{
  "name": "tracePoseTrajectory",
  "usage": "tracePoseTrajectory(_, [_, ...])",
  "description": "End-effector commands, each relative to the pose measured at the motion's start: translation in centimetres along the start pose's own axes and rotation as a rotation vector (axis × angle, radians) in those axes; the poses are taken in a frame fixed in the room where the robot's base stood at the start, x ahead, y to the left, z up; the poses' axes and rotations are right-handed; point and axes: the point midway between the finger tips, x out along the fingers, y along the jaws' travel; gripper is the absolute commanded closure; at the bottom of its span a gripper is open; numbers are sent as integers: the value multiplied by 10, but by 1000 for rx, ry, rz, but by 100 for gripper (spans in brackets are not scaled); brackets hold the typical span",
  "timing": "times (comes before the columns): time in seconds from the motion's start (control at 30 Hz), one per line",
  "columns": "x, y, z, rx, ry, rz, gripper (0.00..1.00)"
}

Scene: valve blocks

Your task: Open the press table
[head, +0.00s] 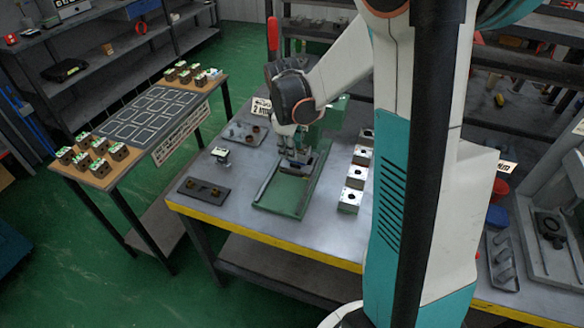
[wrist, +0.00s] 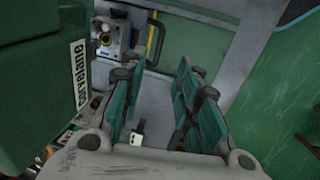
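The green press (head: 325,125) stands on the grey workbench, with its long green base (head: 285,192) running toward the front edge. A small dark and grey block, which looks like the press table (head: 303,160), sits on the rear part of this base. In the wrist view a metal block with a round hole (wrist: 108,38) and a yellow-and-black bar (wrist: 154,44) show beyond the fingers. My gripper (head: 292,152) points down at the table's rear left. In the wrist view my gripper (wrist: 158,100) has its fingers apart with nothing between them. Contact with the table cannot be told.
The green press body (wrist: 35,90) stands close at the gripper's left in the wrist view. Square metal blocks (head: 355,177) line the bench's right side. A dark plate (head: 204,190) lies at left. A side table (head: 150,115) holds several brown blocks.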

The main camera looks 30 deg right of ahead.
Motion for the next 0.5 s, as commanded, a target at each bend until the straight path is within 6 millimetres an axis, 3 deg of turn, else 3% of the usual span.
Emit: tracePoseTrajectory(0.5, [99,0,0,2,1,0,70])
